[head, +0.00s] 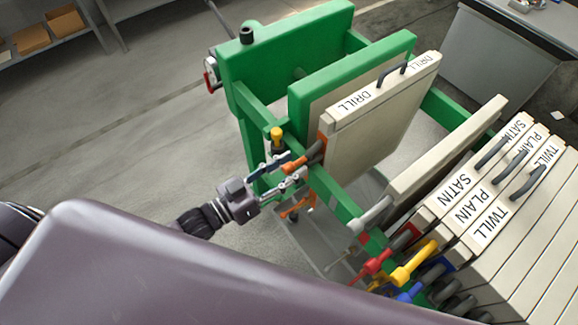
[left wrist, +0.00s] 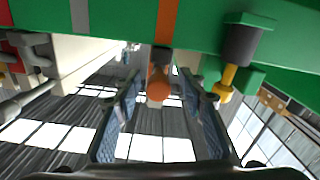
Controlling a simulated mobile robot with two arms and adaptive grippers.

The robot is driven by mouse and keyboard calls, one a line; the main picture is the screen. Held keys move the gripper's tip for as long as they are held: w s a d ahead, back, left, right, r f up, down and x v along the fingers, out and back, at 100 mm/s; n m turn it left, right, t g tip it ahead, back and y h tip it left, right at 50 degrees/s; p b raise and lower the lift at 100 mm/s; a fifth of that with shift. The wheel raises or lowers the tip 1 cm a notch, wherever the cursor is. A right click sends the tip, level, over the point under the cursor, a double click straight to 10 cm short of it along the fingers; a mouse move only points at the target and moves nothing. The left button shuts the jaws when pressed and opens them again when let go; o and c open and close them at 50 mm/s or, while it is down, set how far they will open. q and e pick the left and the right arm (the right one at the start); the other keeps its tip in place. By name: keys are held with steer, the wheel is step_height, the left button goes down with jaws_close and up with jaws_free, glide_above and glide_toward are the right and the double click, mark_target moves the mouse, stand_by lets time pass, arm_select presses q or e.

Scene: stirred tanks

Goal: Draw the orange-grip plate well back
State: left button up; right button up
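The orange-grip plate (head: 385,115) is a pale plate labelled DRILL with a dark top handle. It hangs in the green frame, close beside the green block on its left. Its orange grip (head: 293,165) sticks out over the near green rail. In the left wrist view the orange grip (left wrist: 158,85) points at the camera. My left gripper (head: 284,172) is at this grip. Its fingers (left wrist: 160,100) are open on either side of it, with gaps visible. My right gripper is not in view.
A yellow-topped post (head: 277,137) stands close by the left gripper; it also shows in the left wrist view (left wrist: 226,85). Plates labelled SATIN, PLAIN and TWILL (head: 480,195) stand right, with coloured grips. A blank pale plate (head: 445,150) stands between, with open room before DRILL.

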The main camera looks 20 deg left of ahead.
arm_select(q)
steer(key=shift+s+f, duration=0.1)
steer(key=shift+s, duration=0.1)
steer(key=v, duration=1.1)
steer(key=shift+s+a, duration=0.25)
steer(key=a+f+n+g+y, duration=0.1)
steer(key=a+f+y, duration=0.25)
steer(key=f, duration=0.55)
steer(key=a+f+n+g+y, duration=0.15)
steer(key=a+f, duration=0.25)
steer(key=f, duration=0.5)
steer(key=s+a+f+g+y+b, duration=0.1)
steer(key=s+a+f+g+y, duration=0.15)
steer(key=f, duration=0.65)
steer(key=s+a+f+g+y, duration=0.15)
steer(key=s+f, duration=0.25)
steer(key=f, duration=0.4)
steer(key=s+d+f+g, duration=0.3)
steer(key=s+f, duration=0.4)
steer(key=s, duration=0.3)
steer(key=s+d+f+g+y+b, duration=0.1)
steer(key=s+d+f+g, duration=0.3)
steer(key=s+f, duration=0.4)
steer(key=s+d, duration=0.1)
steer(key=s, duration=0.1)
steer(key=shift+s+y, duration=0.3)
